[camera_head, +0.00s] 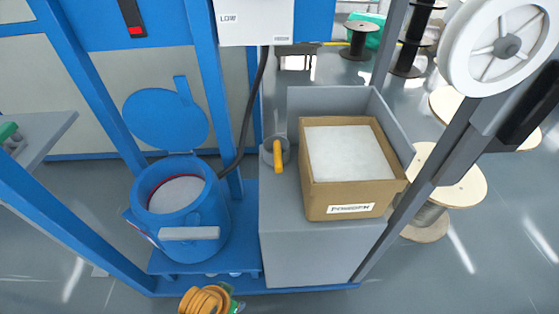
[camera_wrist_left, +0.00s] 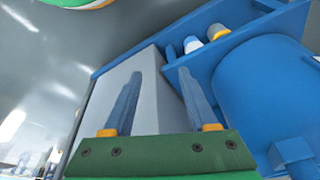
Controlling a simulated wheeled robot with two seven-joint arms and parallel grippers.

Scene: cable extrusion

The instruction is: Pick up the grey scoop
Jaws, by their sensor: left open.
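The grey scoop (camera_head: 268,152) with a yellow handle (camera_head: 278,157) sits on the grey stand's top, just left of the cardboard box, in the head view. It does not show in the left wrist view. My left gripper (camera_wrist_left: 160,75), green with two grey fingers, is open and empty in the left wrist view, in front of the grey stand's side. In the head view only an orange and green part of my left arm shows at the bottom edge, below the stand and far from the scoop. My right gripper is not in view.
The cardboard box (camera_head: 341,200) of white material stands on the grey stand (camera_head: 310,245). A blue hopper (camera_head: 150,220) with its lid (camera_head: 167,118) raised is to the left. Blue posts and a grey post frame the area. A white reel (camera_head: 507,45) hangs at upper right.

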